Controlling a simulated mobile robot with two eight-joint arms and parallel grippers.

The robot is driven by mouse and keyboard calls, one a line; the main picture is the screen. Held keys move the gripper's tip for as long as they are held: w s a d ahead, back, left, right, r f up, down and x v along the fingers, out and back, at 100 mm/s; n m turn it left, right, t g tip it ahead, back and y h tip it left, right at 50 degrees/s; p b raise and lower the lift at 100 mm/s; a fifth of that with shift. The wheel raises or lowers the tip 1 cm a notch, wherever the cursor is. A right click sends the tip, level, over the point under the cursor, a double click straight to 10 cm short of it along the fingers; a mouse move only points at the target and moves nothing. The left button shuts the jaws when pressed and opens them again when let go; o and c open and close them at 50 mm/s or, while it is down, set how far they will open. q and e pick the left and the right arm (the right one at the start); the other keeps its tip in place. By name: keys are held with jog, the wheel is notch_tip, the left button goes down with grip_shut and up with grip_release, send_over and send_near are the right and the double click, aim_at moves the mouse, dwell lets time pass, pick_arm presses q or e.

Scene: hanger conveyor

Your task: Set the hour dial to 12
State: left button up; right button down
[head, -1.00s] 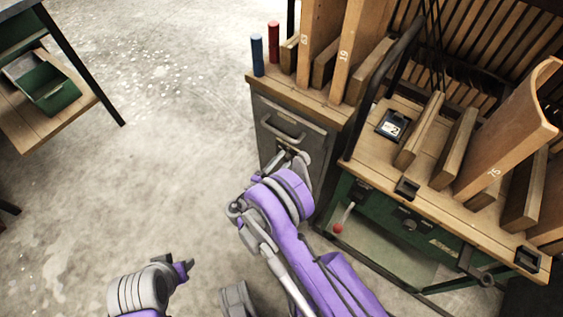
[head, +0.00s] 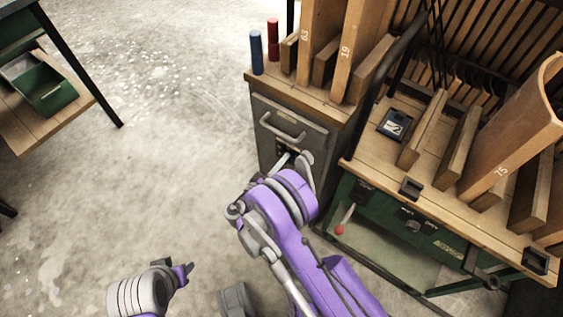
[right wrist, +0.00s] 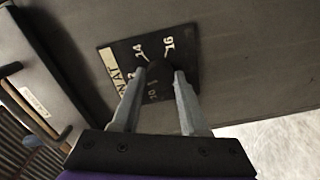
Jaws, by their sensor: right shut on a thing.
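The hour dial is a dark knob (right wrist: 159,72) on a black plate (right wrist: 118,56) with pale numbers, on the grey cabinet front in the right wrist view. I read 14, 16 and 10; another number is partly hidden by a finger. My right gripper (right wrist: 160,75) is shut on the knob, one finger on each side. Which number the knob points at I cannot tell. In the head view my right gripper (head: 295,160) is at the cabinet front below the drawer handle and mostly hides the dial. My left gripper (head: 186,270) hangs over the floor, empty, its opening unclear.
The grey cabinet (head: 290,118) has a drawer handle (head: 283,130) above the dial. A blue cylinder (head: 257,54) and a red one (head: 273,40) stand on its top. A green bench (head: 400,215) with a red-knobbed lever (head: 341,228) is to the right. Open floor lies left.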

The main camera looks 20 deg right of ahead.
jog(key=shift+m, duration=1)
jog(key=shift+c, duration=2.1)
grip_release()
jog(key=p+v, duration=0.1)
jog(key=v, duration=0.9)
jog(key=shift+s+a+p, duration=0.3)
